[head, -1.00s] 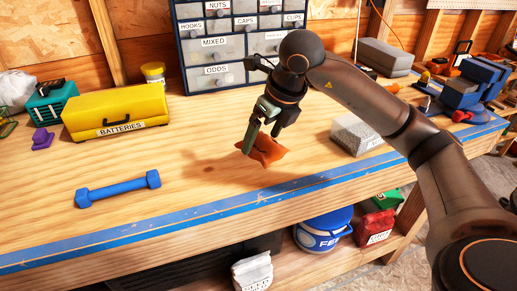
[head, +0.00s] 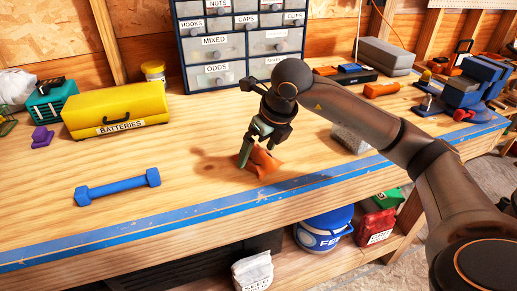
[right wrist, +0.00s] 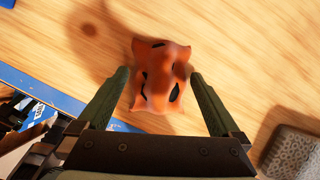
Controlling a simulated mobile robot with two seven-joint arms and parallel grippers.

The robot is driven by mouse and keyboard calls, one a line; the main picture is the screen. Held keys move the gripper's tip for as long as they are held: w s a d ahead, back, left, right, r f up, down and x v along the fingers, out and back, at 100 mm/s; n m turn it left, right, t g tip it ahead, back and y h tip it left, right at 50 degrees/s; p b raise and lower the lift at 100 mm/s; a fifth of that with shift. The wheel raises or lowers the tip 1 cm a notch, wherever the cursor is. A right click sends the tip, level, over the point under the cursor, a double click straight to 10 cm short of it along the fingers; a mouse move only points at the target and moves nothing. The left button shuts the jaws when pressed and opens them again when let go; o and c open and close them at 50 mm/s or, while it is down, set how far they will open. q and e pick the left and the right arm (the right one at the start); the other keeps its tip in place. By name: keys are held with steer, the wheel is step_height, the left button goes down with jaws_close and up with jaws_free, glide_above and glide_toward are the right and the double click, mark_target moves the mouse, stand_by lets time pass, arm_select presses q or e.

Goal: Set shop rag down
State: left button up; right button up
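The orange shop rag (head: 264,163) is a crumpled bundle low at the bench top, right of the middle of the bench. My right gripper (head: 256,156) is right above and around it, pointing down. In the right wrist view the rag (right wrist: 162,75) sits between the two spread fingers (right wrist: 160,73). A narrow gap shows at the left finger; whether the right finger touches the rag is hard to tell. The rag appears to rest on the wood. My left gripper is not in view.
The wooden bench (head: 180,215) has a blue front edge strip. A blue dumbbell-shaped bar (head: 118,187), yellow batteries box (head: 115,110) and drawer cabinet (head: 230,45) stand left and behind. A grey block (head: 349,138) is to the right. Bare wood surrounds the rag.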

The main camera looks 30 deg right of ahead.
steer(key=shift+r, duration=0.5)
steer(key=p+v, duration=0.1)
steer(key=v, duration=1)
steer(key=shift+s+r, duration=0.2)
